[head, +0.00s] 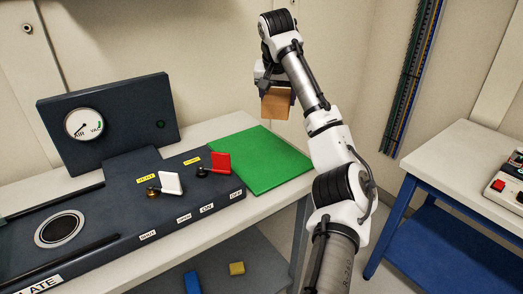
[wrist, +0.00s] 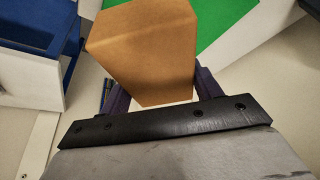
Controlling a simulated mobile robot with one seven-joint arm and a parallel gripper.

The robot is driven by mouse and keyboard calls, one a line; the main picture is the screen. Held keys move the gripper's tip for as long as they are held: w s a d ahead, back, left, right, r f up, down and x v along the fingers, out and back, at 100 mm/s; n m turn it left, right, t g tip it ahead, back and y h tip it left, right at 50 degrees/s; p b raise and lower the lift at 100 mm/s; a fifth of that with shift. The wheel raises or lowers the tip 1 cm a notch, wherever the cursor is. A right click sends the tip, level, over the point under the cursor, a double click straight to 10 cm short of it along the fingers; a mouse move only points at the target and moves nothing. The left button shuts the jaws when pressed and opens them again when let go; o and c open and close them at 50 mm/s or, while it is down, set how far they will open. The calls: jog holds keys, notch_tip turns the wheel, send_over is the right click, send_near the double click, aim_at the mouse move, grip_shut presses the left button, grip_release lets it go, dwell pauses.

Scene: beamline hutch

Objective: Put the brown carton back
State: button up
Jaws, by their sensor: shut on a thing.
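The brown carton (head: 275,104) is held in the air by my gripper (head: 268,84), above the back right part of the bench in the head view. In the wrist view the carton (wrist: 145,45) fills the upper middle, between the two dark fingers of my gripper (wrist: 155,88). The gripper is shut on it. The carton looks slightly tilted, and its lower end is clear of the green mat (head: 255,160) on the bench. The mat also shows in the wrist view (wrist: 212,22). The arm hides part of the carton's upper end in the head view.
A dark panel with a gauge (head: 84,124), a white lever (head: 170,182) and a red lever (head: 221,162) stands left of the mat. A yellow block (head: 237,268) and a blue block (head: 192,283) lie on the lower shelf. A blue-framed table (head: 450,165) stands at right.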

notch_tip(320, 180, down, 19)
jog(key=p, duration=0.2)
jog(key=shift+p, duration=0.3)
jog(key=o, duration=1.3)
jog(key=b+v, duration=0.2)
jog(key=v, duration=1)
jog(key=shift+d+r, duration=0.1)
